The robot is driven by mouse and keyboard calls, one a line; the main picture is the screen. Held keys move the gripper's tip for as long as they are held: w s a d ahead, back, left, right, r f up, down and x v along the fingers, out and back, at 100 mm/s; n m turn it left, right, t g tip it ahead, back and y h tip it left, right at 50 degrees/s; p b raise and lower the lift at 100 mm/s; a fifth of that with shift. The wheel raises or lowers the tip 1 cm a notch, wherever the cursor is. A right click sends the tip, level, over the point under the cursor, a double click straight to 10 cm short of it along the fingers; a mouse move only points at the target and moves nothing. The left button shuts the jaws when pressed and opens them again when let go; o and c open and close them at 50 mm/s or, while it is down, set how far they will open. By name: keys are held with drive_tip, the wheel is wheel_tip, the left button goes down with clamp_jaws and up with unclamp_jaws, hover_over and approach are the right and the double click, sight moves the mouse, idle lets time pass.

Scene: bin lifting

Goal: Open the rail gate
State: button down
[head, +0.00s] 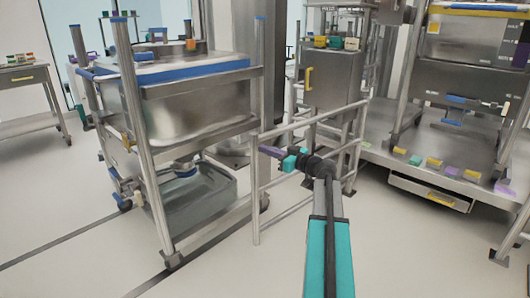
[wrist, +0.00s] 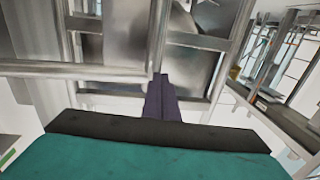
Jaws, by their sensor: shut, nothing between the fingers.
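The rail gate (head: 310,119) is a frame of silver tubes in the middle of the head view, between the bin frame on the left and the steel platform on the right. It appears closed across the opening, though its latch and hinges cannot be made out. My gripper (head: 262,150) has purple fingers, held together and empty, close to the gate's left post. In the wrist view my gripper (wrist: 158,80) points at the silver rails (wrist: 75,70), with the fingertips near a vertical post. I cannot tell whether they touch it.
A steel bin (head: 195,100) stands in a wheeled frame at the left, above a grey tub (head: 195,205). A grey cabinet (head: 330,82) with a yellow handle stands behind the gate. The raised platform (head: 395,150) at the right bears coloured blocks. The floor at front left is clear.

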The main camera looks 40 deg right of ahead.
drive_tip(key=s+p, duration=0.2)
drive_tip(key=s, duration=1)
drive_tip(key=shift+s+d, duration=0.35)
drive_tip(key=shift+d, duration=0.05)
drive_tip(key=shift+w, duration=0.1)
